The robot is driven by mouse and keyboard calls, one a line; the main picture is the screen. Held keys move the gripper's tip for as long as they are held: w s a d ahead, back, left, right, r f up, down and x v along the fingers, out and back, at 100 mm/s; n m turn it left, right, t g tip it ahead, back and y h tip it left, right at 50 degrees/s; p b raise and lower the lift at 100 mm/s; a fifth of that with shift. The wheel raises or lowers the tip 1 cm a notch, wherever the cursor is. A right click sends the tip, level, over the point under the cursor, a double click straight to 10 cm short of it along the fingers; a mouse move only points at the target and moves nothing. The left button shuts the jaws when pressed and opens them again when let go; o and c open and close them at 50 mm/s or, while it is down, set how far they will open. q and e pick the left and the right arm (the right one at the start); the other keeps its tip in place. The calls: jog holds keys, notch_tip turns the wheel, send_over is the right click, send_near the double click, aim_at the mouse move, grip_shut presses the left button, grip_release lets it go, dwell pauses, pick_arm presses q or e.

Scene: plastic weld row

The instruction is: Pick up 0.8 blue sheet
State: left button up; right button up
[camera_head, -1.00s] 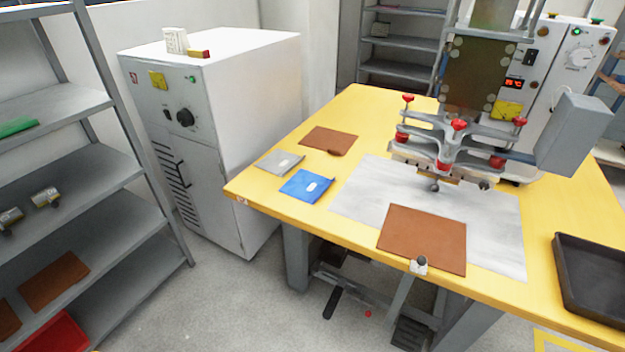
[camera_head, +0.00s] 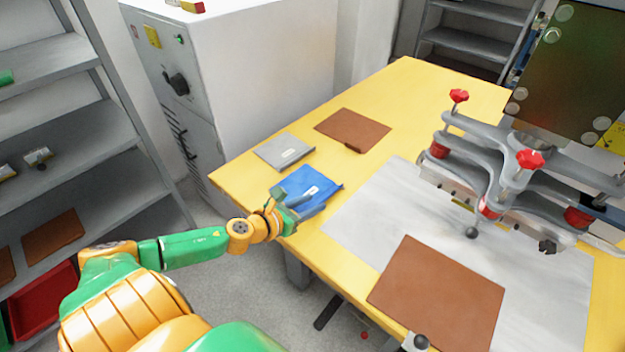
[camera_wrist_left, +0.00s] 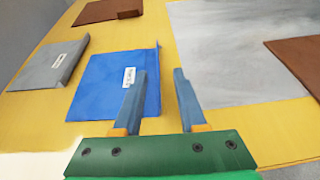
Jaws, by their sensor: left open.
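The blue sheet (camera_head: 306,184) lies flat on the left part of the yellow table, with a small white label and a raised right edge. It also shows in the left wrist view (camera_wrist_left: 100,88). My right gripper is in neither view.
A grey sheet (camera_head: 284,151) and a brown sheet (camera_head: 352,130) lie behind the blue one. A pale grey mat (camera_head: 378,210) with a brown sheet (camera_head: 436,296) on it lies to the right. A welding press (camera_head: 520,170) stands over the mat. A white cabinet (camera_head: 255,75) stands beyond the table's left edge.

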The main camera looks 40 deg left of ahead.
aim_at(324, 199)
pick_arm(q)
jog(key=x, duration=0.5)
jog(key=shift+w+a+f, duration=0.1)
jog(key=shift+a+f, duration=0.05)
jog(key=shift+f, duration=0.25)
jog(key=shift+r, duration=0.1)
jog(key=shift+c, duration=1.1)
grip_shut()
